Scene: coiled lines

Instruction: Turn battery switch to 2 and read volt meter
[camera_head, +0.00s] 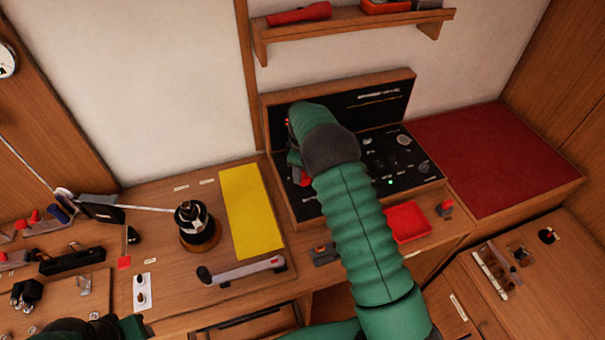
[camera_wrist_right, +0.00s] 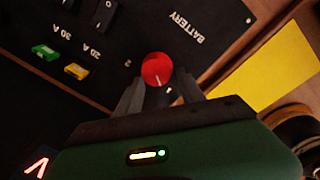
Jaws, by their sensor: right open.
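The battery switch is a red round knob (camera_wrist_right: 157,70) with a white pointer line, on a black panel (camera_wrist_right: 225,50) marked BATTERY, which appears upside down in the wrist view. A small 2 is printed left of the knob. The pointer line is on the knob's lower side, away from the 2. My right gripper (camera_wrist_right: 158,92) is open, with one finger on each side of the knob; contact cannot be told. In the head view my right gripper (camera_head: 300,172) is at the panel's left part, mostly hidden behind my forearm. A red lit shape (camera_wrist_right: 37,167), perhaps a meter digit, is cut off at lower left.
Yellow and green fuses (camera_wrist_right: 76,71) and black rocker switches are on the panel. A yellow mat (camera_head: 250,212) and a black-and-brass winch (camera_head: 196,225) stand left of the panel. A red tray (camera_head: 407,222) and a red cushion (camera_head: 490,158) are to the right.

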